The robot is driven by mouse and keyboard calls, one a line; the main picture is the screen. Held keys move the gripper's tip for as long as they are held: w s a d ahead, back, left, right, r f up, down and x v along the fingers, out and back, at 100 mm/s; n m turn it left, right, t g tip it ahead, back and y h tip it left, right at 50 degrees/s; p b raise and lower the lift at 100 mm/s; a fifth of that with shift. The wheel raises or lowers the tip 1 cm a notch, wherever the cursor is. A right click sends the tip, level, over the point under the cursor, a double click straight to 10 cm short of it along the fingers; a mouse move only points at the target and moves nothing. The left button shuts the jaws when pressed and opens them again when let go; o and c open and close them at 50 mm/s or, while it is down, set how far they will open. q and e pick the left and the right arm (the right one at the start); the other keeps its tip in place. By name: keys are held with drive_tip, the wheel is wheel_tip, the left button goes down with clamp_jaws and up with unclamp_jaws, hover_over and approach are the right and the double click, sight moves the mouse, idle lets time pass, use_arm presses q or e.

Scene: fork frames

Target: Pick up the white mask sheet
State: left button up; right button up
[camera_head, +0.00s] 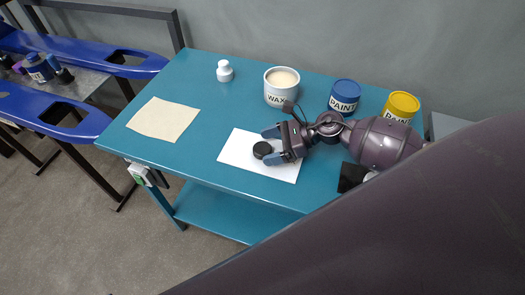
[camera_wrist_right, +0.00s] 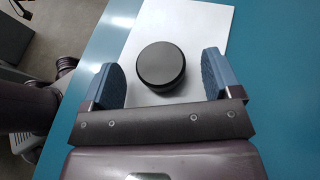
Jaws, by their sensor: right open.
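The white mask sheet (camera_head: 238,150) lies flat near the front edge of the teal table, and it also shows in the right wrist view (camera_wrist_right: 208,30). A round black puck-like object (camera_head: 262,149) rests on the sheet. In the right wrist view the black puck (camera_wrist_right: 161,66) sits between the blue fingers. My right gripper (camera_head: 270,145) is open over the sheet, with one finger on each side of the puck and a gap to both. Its fingers and wrist hide part of the sheet's right side. My left gripper is not in view.
The teal table (camera_head: 200,75) also holds a cream sheet (camera_head: 163,119), a small white bottle (camera_head: 224,71), a wax tub (camera_head: 281,88), a blue paint can (camera_head: 345,96) and a yellow paint can (camera_head: 402,106). A black object (camera_head: 352,177) lies under my right arm. The table's left middle is clear.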

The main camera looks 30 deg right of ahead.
drive_tip(key=shift+w+a+f, duration=0.1)
drive_tip(key=shift+w+a, duration=0.05)
drive_tip(key=shift+a, duration=0.15)
drive_tip(key=c, duration=1.1)
drive_tip(key=shift+o, duration=0.2)
